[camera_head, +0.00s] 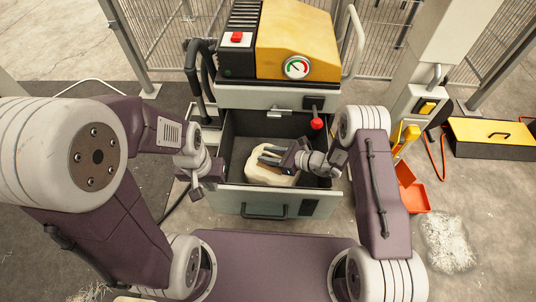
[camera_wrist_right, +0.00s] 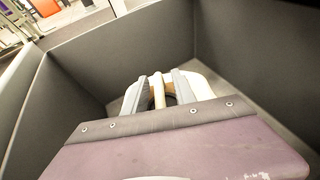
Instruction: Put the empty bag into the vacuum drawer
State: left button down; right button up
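The cream-coloured bag (camera_head: 276,177) lies in the open grey vacuum drawer (camera_head: 265,196), toward its front left part. My right gripper (camera_head: 264,154) reaches into the drawer from the right, with its fingers at the bag's upper edge. In the right wrist view the fingers (camera_wrist_right: 157,88) stand apart, with a cream strip of the bag (camera_wrist_right: 202,85) between and around them. Whether they touch it is unclear. My left gripper (camera_head: 196,192) hangs just outside the drawer's left side, pointing down; its fingers are too small to read.
The vacuum machine (camera_head: 292,40), with a gauge and red button, stands above the drawer. A red-knobbed lever (camera_head: 317,123) hangs over the drawer's back right. White fluff (camera_head: 447,242) lies on the floor.

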jog(key=shift+r, duration=0.3)
jog(key=p+v, duration=0.4)
jog(key=v, duration=0.3)
jog(key=shift+p, duration=0.4)
jog(key=shift+s+d+f, duration=0.1)
jog(key=shift+s+d, duration=0.05)
jog(key=shift+d, duration=0.1)
